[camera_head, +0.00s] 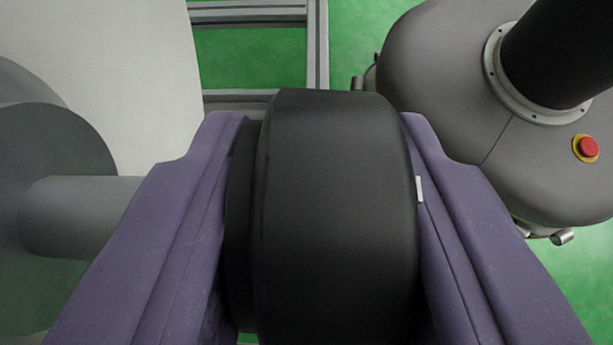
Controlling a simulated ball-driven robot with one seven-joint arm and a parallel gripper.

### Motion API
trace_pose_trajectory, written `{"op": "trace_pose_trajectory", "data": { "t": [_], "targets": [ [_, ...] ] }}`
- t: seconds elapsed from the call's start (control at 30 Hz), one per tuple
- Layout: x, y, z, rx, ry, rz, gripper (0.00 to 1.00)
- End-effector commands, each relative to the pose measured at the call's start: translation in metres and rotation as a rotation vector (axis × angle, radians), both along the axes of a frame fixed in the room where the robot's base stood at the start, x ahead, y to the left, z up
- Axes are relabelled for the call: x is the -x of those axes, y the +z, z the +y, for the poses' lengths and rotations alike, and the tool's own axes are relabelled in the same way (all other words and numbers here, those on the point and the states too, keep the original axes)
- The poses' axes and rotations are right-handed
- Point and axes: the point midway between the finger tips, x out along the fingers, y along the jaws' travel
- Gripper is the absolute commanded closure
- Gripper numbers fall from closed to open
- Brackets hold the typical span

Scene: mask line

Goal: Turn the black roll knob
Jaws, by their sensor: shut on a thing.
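The black roll knob (335,215) is a thick, dark disc seen edge-on in the middle of the head camera view. My gripper (325,140) has two purple fingers, one on each side of the knob. The fingers are shut on the knob and cover parts of its left and right faces. A small white mark (419,189) shows at the knob's right side, by the right finger. The knob's lower end runs out of the picture, and its mounting is hidden.
A grey roller with a shaft (80,215) is close on the left, in front of a pale sheet or panel (105,75). A metal frame (318,45) stands behind. My rounded grey base with a red button (586,147) is at upper right. Green floor shows between.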

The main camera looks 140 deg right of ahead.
Motion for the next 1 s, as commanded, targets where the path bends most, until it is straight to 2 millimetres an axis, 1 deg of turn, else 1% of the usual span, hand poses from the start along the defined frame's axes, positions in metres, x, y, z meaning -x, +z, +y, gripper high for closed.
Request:
{"op": "trace_pose_trajectory", "data": {
  "t": [0.03,0.57,0.6,0.67,1.0],
  "targets": [
    [0.0043,-0.0041,0.0053,-0.01,-0.002,0.013,0.94],
    [0.0046,-0.0038,0.0056,-0.006,-0.002,0.019,0.94],
    [0.0047,-0.0038,0.0056,-0.006,-0.002,0.019,0.61],
    [0.0044,-0.0038,0.0053,-0.006,-0.002,0.019,0.47],
    [0.0016,-0.0014,0.0022,0.001,-0.002,0.011,0.47]
  ]
}}
